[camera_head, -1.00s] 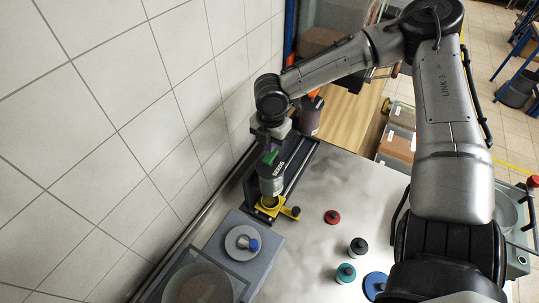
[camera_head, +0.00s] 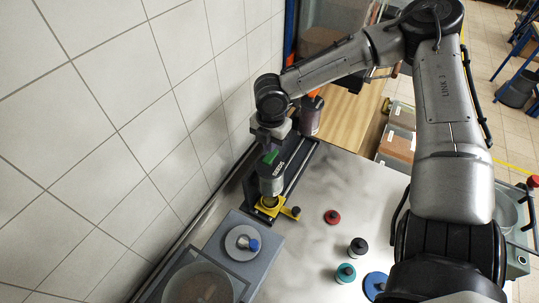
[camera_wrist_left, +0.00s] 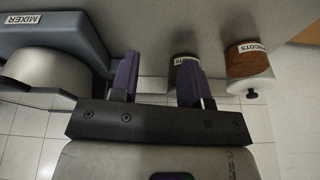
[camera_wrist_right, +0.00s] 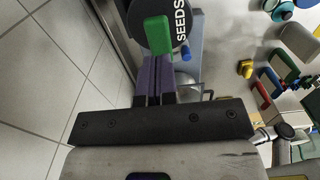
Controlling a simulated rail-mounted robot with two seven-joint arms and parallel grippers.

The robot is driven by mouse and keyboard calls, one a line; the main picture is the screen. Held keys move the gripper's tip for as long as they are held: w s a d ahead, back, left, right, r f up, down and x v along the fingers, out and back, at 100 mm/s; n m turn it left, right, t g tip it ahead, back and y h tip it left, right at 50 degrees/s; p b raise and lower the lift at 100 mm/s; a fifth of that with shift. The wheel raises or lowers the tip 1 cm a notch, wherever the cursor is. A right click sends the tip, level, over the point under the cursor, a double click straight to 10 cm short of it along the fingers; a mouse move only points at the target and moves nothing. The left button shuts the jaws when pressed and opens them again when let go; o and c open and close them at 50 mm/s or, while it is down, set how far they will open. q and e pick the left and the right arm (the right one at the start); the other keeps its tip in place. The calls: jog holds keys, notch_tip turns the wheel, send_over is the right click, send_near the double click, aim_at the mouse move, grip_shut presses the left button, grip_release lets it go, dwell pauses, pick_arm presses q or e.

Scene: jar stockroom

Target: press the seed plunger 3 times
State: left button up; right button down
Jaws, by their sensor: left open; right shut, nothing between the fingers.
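The seed dispenser, a dark grey cylinder (camera_head: 271,181) with a green plunger (camera_head: 270,157) on top, stands in a black stand with a yellow base by the wall. In the right wrist view its round top reads SEEDS (camera_wrist_right: 181,30), and the green plunger (camera_wrist_right: 158,35) lies right at my fingertips. My right gripper (camera_head: 272,147) is shut and empty, pointing down directly above the plunger. Its purple fingers (camera_wrist_right: 155,58) are together; whether they touch the plunger I cannot tell. My left gripper (camera_wrist_left: 157,65) is open and empty, away from the dispenser; it is not visible in the head view.
A grey machine (camera_head: 226,262) stands in front of the dispenser, a dark purple jar (camera_head: 311,116) behind it. Red (camera_head: 332,217), black (camera_head: 358,247) and teal (camera_head: 345,273) knobbed lids lie to the right. A mixer (camera_wrist_left: 50,35) and labelled jars (camera_wrist_left: 247,60) are near my left gripper.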

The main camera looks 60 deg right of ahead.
aim_at(270, 156)
jog(key=shift+f, duration=0.1)
jog(key=shift+f, duration=2.65)
jog(key=shift+r, duration=2.75)
jog(key=shift+f, duration=0.15)
jog(key=shift+f, duration=2.6)
jog(key=shift+r, duration=2.75)
jog(key=shift+f, duration=0.15)
